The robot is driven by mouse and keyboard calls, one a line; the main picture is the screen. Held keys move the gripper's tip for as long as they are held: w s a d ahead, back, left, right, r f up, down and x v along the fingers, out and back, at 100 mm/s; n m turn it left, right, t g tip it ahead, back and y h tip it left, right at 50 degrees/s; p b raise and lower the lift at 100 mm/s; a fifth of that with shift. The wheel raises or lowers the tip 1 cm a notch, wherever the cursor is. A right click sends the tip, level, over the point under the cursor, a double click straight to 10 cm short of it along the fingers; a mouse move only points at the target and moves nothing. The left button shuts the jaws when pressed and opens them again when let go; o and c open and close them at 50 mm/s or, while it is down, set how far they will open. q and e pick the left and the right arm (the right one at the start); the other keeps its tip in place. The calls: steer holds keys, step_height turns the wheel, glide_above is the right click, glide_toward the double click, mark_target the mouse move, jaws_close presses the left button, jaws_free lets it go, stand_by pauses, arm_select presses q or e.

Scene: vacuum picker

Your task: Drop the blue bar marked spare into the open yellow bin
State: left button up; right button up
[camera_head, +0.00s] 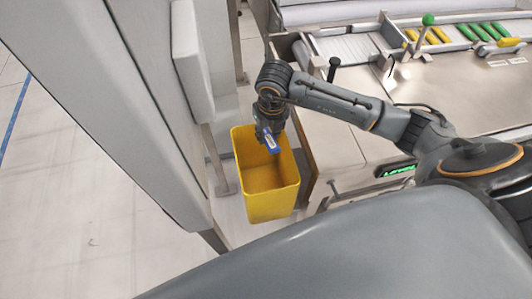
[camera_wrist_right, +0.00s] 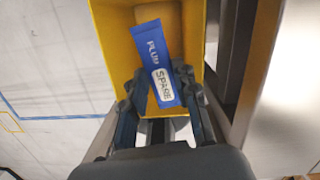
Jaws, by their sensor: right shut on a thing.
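The blue bar (camera_wrist_right: 152,52) shows the word SPARE on a white label in the right wrist view. It is held between the fingers of my right gripper (camera_wrist_right: 160,98), and its far end sticks out past them. In the head view the blue bar (camera_head: 270,143) is small and hangs from my right gripper (camera_head: 268,127). The open yellow bin (camera_head: 268,200) stands on the floor below. The bar and gripper are over the bin's opening, towards its back. The bin (camera_wrist_right: 112,42) also fills the background behind the bar in the wrist view. My left gripper is not in view.
A metal work surface (camera_head: 455,95) lies to the right, with green and yellow bars (camera_head: 487,30) in a rack at its back. A grey machine column (camera_head: 130,90) stands close on the left of the bin. Open floor (camera_head: 60,200) lies farther left.

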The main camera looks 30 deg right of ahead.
step_height(320, 180, down, 6)
steer(key=b, duration=0.3)
steer(key=shift+r+b, duration=0.15)
steer(key=shift+b, duration=0.2)
steer(key=o, duration=1.1)
steer(key=shift+o, duration=0.2)
steer(key=r, duration=0.4)
steer(key=s+r, duration=0.1)
steer(key=r, duration=0.7)
steer(key=shift+s, duration=0.25)
